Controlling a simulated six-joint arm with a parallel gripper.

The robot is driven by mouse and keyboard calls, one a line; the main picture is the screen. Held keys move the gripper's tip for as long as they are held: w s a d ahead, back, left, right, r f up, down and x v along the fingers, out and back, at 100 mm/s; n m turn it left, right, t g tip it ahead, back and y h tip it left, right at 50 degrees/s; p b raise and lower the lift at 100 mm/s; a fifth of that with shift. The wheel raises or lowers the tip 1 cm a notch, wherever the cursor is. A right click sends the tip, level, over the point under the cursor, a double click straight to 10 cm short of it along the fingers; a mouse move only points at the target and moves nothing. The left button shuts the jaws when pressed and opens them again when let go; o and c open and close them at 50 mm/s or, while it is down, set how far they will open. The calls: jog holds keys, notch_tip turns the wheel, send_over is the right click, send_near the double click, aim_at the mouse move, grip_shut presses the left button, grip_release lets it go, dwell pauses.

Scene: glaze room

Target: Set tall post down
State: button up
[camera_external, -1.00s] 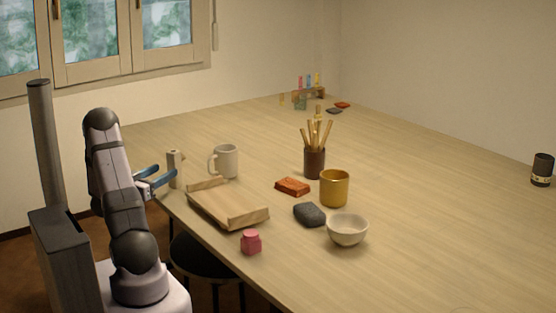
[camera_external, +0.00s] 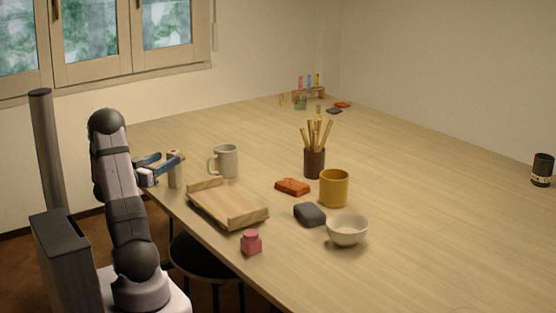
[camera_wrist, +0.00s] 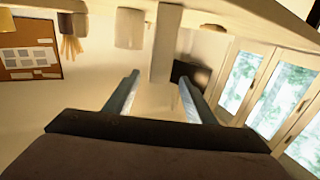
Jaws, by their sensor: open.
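The tall post (camera_external: 174,179) is a slim, pale grey-beige block standing upright on the table near its left edge, left of the mug. My gripper (camera_external: 168,156) is open, with its blue fingers level with the post's upper part. In the wrist view the picture is upside down, and the post (camera_wrist: 166,45) hangs from the top edge, lined up between the spread fingertips (camera_wrist: 159,76). No finger visibly grips it. Whether a finger touches it, I cannot tell.
A grey mug (camera_external: 226,162) stands right of the post, and a wooden tray-like board (camera_external: 228,206) lies in front. A pink jar (camera_external: 251,243), brush holder (camera_external: 314,164), yellow cup (camera_external: 334,189) and bowl (camera_external: 347,231) stand farther off. The table's right side is mostly clear.

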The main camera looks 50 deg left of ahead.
aim_at(166, 157)
jog(key=shift+p+x, duration=0.95)
jog(key=shift+x, duration=1.65)
jog(key=shift+d, duration=0.1)
grip_shut()
